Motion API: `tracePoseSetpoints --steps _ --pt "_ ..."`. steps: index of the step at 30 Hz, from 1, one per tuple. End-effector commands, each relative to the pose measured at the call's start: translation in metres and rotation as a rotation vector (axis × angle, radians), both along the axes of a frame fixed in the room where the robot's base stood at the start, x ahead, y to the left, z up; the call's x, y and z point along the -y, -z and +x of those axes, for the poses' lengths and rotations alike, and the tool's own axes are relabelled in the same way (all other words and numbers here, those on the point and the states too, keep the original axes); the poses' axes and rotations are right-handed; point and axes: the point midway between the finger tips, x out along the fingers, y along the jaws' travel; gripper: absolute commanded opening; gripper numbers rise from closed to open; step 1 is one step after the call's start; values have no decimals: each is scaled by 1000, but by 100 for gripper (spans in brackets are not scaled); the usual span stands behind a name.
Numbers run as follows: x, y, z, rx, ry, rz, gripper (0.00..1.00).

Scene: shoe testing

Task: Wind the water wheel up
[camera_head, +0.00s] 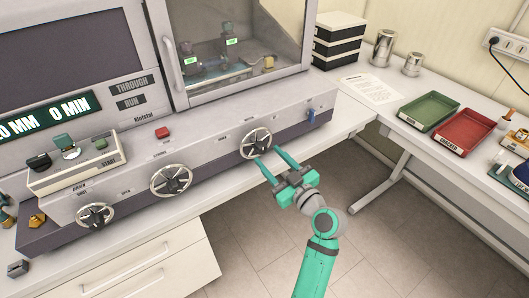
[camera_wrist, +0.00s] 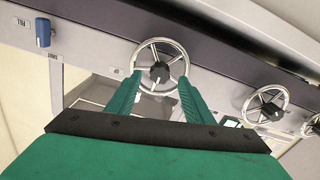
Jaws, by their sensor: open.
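Three silver handwheels with dark hubs sit on the machine's front panel: one at the right (camera_head: 256,143), one in the middle (camera_head: 171,180) and one at the left (camera_head: 96,215). I cannot read which one is labelled water. My gripper (camera_head: 268,158) is open, with its green fingers pointing at the right wheel. In the wrist view the fingers (camera_wrist: 157,95) reach toward the lower rim of that wheel (camera_wrist: 160,62), one on each side. I cannot tell whether they touch it. The middle wheel (camera_wrist: 267,104) shows at the right of the wrist view.
A blue lever (camera_head: 311,115) is right of the right wheel, and a red button (camera_head: 162,133) is above the middle one. The glass-fronted chamber (camera_head: 235,50) is above the panel. A green tray (camera_head: 428,111) and red tray (camera_head: 464,134) stand on the right bench. Open floor lies below.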

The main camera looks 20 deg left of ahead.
Motion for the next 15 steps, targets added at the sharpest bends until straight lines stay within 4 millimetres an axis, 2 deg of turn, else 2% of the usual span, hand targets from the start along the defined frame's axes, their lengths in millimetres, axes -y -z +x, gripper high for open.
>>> tracePoseSetpoints --steps 6,15 --pt "-24 0 17 1 -3 0 47" --pt "-31 0 22 0 -2 0 47"
